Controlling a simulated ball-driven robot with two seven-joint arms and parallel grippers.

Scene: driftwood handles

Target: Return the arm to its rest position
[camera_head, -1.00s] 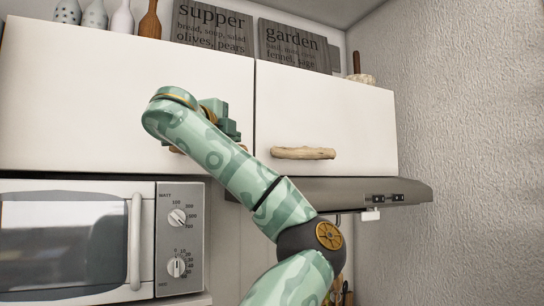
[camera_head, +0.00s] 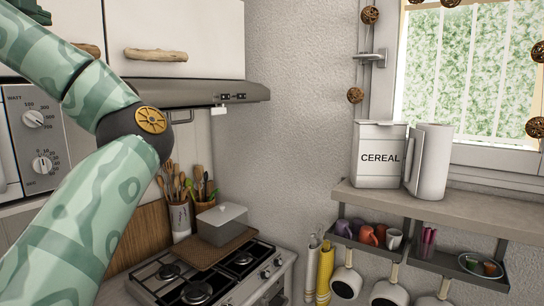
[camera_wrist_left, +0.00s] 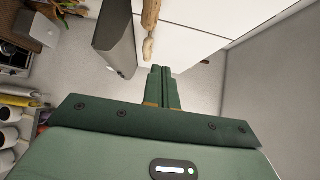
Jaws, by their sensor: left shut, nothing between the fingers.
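My left arm, green with wavy patterns, comes in from the left of the head view and is raised in front of the white wall cabinets (camera_head: 185,25). Only a small part of my left gripper (camera_head: 30,10) shows at the top left corner there. In the left wrist view my left gripper (camera_wrist_left: 161,70) is shut and empty, its two green fingers together. A driftwood handle (camera_wrist_left: 151,22) on a white cabinet door is just past the fingertips in that view, apart from them. My right gripper is not in view.
The range hood (camera_head: 190,94) juts out under the cabinets. A microwave (camera_head: 35,125) is behind my arm at left. The stove (camera_head: 220,275), a grey box (camera_head: 222,224) and utensil pots stand below. A shelf (camera_head: 400,203) holds a cereal tin (camera_head: 379,160) at right.

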